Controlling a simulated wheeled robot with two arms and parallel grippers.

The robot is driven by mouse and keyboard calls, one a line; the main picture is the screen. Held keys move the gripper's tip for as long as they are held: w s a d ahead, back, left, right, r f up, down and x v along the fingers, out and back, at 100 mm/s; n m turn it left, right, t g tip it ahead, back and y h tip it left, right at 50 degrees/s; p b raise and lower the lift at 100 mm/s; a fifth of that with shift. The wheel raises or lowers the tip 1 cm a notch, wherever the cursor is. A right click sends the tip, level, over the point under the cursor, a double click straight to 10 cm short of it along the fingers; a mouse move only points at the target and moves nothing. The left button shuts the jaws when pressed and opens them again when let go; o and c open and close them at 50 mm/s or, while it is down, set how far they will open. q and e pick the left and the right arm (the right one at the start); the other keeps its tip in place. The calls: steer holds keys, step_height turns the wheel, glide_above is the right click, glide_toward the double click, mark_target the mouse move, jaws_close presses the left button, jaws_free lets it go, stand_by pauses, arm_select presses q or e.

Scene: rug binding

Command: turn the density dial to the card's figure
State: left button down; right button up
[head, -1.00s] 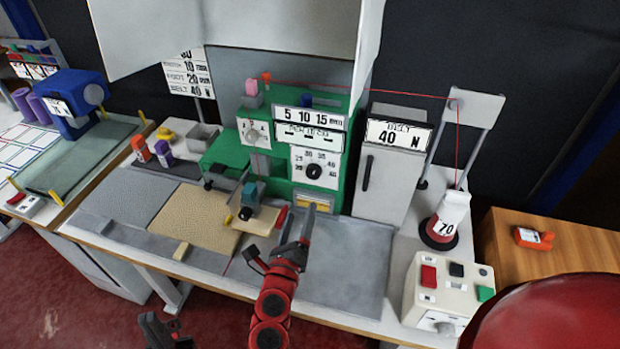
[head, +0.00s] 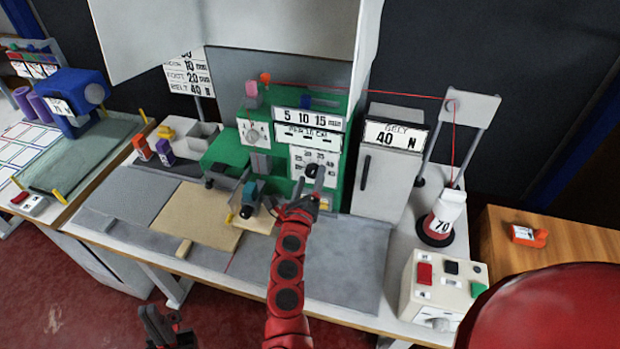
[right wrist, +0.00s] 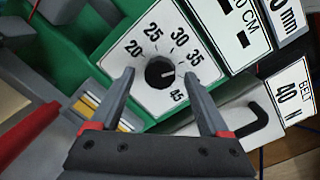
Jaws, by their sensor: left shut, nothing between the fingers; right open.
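The density dial is a black round knob (right wrist: 160,72) on a white plate (right wrist: 147,45) with figures 20, 25, 30, 35 and 45 readable. A finger covers the spot between 35 and 45. A pale mark on the knob points right, roughly toward that covered spot. In the head view the dial (head: 312,170) is partly hidden by my right gripper (head: 309,184). That gripper (right wrist: 159,74) is open, its fingers on either side of the knob; I cannot tell whether they touch it. The card (head: 188,76) has its top row partly hidden. My left gripper (head: 163,328) is shut and empty, low at left.
The green machine (head: 226,150) carries another dial (head: 254,132) to the left. A grey cabinet (head: 385,180) marked 40 N stands right of it. A red-and-white weight (head: 444,215) and a button box (head: 440,285) are further right. The grey bench area (head: 350,260) in front is clear.

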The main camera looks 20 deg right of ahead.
jaws_close()
stand_by(0.3)
steer(key=shift+n, duration=0.3)
steer(key=n+p, duration=0.3)
steer(key=n, duration=0.1)
steer(key=shift+r, duration=0.2)
steer(key=shift+f+n+g+p, duration=0.1)
steer(key=shift+n+g+p, duration=0.2)
steer(key=shift+n+p, duration=0.9)
steer(key=shift+n+b, duration=0.3)
steer(key=shift+n, duration=0.1)
jaws_free()
